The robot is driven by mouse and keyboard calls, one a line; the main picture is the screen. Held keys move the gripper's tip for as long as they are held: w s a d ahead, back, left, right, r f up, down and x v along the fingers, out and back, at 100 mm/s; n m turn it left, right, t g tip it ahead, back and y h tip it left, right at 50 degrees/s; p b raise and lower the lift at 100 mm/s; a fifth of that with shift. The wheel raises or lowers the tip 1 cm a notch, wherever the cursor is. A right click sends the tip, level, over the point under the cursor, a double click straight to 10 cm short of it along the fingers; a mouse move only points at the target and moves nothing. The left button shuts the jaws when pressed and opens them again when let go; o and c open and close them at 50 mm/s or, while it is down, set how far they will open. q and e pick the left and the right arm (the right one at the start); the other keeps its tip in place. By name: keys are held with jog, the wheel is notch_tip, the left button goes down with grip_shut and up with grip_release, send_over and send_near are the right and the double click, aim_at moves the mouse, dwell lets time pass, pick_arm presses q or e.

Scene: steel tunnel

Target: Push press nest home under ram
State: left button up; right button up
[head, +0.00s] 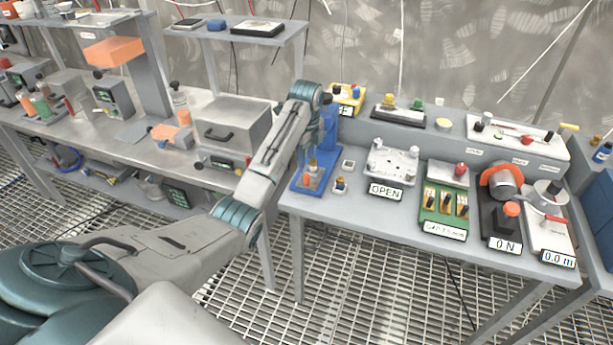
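A small blue press (329,130) stands at the left end of the right-hand bench. Its blue base (298,187) carries small brass and red parts (312,171), probably the nest area; I cannot tell how far in the nest sits. The ram is hidden behind my arm. My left arm reaches up from the lower left and bends at the wrist just in front of the press. My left gripper (306,140) is at the press, mostly hidden by the arm, and its fingers cannot be made out. My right gripper is out of view.
Two small pads (340,185) lie right of the press, the nearer with a small part on it. Further right are a clamp plate marked OPEN (392,162), a green switch board (443,205) and a "0 N" force device (500,200). A metal box (232,125) stands on the left bench.

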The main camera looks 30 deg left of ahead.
aim_at(306, 175)
pick_arm(q)
jog(key=shift+m, duration=0.3)
jog(key=f, duration=0.2)
jog(key=f+p, duration=0.1)
jog(key=f, duration=0.2)
jog(key=f+p, duration=0.1)
jog(key=f, duration=0.2)
jog(key=shift+w+a, duration=0.3)
jog(key=shift+w, duration=0.1)
jog(key=shift+f, duration=0.75)
jog(key=shift+c, duration=0.8)
grip_shut()
